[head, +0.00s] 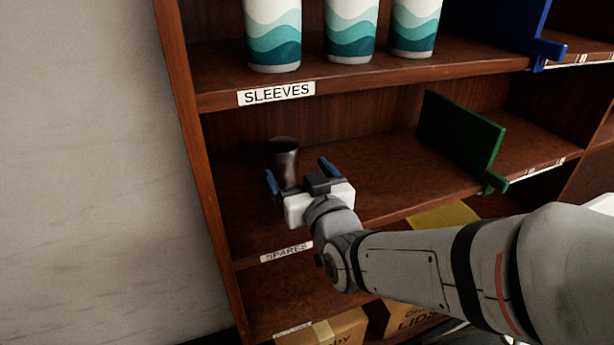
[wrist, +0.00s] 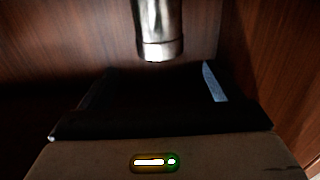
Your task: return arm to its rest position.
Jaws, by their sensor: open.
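My gripper (head: 300,180) is open at the front of the shelf labelled SPARES, at the end of my outstretched arm. A dark metallic cylinder (head: 284,155) stands upright on that shelf, just beyond my gripper. In the head view its lower part is partly hidden behind the gripper. In the wrist view the shiny lower end of the cylinder (wrist: 160,30) shows ahead of the jaws, and the fingers stand apart with a gap between them. I cannot tell from these views whether a finger touches it.
The wooden shelf's left side panel (head: 195,150) is close to my gripper. Above, the SLEEVES shelf holds several teal-and-white sleeves (head: 351,30). A green divider (head: 462,140) stands to the right, a blue one (head: 540,35) above. Cardboard boxes (head: 325,330) sit below.

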